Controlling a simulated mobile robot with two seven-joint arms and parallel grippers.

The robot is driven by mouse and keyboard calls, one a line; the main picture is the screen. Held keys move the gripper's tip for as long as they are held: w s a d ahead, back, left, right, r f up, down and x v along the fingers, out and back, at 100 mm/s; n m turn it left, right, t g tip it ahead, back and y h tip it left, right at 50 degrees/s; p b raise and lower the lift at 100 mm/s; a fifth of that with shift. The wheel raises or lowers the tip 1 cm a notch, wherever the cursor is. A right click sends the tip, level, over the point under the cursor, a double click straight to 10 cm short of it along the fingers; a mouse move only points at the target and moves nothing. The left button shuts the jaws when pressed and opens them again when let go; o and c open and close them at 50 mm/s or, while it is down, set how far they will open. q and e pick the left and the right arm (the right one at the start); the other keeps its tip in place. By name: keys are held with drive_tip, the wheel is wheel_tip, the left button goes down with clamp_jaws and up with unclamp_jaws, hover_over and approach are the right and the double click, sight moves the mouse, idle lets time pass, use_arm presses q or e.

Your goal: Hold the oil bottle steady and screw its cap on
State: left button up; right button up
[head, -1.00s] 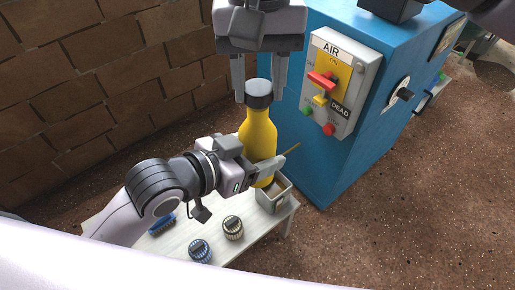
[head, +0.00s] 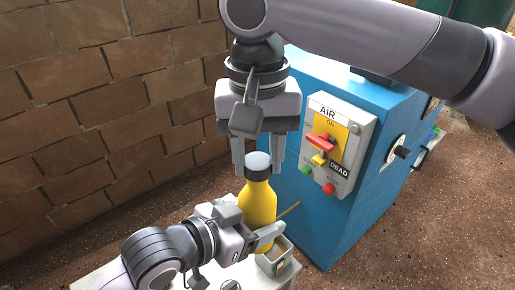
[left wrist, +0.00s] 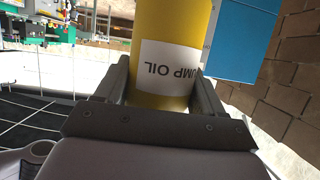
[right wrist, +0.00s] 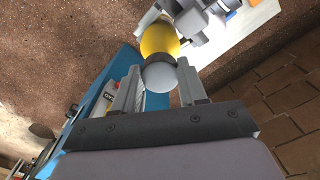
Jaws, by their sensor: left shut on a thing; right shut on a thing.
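The yellow oil bottle (head: 257,205) stands upright. Its white "PUMP OIL" label (left wrist: 168,66) shows upside down in the left wrist view. My left gripper (head: 264,236) is shut around the bottle's lower body, with a finger on each side. The grey cap (head: 258,163) sits at the top of the bottle neck; it also shows in the right wrist view (right wrist: 160,75). My right gripper (head: 258,168) points down from above, with its fingers on either side of the cap, shut on it. The thread under the cap is hidden.
A small grey box (head: 274,262) with a thin yellow stick stands close to the bottle on the white table (head: 98,280). A blue machine (head: 355,215) with an "AIR" switch panel (head: 338,143) stands just to the right. A brick wall (head: 90,90) is behind.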

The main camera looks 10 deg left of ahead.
drive_tip(key=shift+f, duration=0.5)
drive_tip(key=shift+f, duration=0.55)
drive_tip(key=m, duration=1)
drive_tip(key=shift+a, duration=0.1)
drive_tip(key=m, duration=0.4)
drive_tip(key=shift+m, duration=0.4)
drive_tip(key=m, duration=0.4)
drive_tip(key=shift+w+m, duration=0.15)
drive_tip(key=shift+m, duration=0.25)
drive_tip(key=o, duration=1)
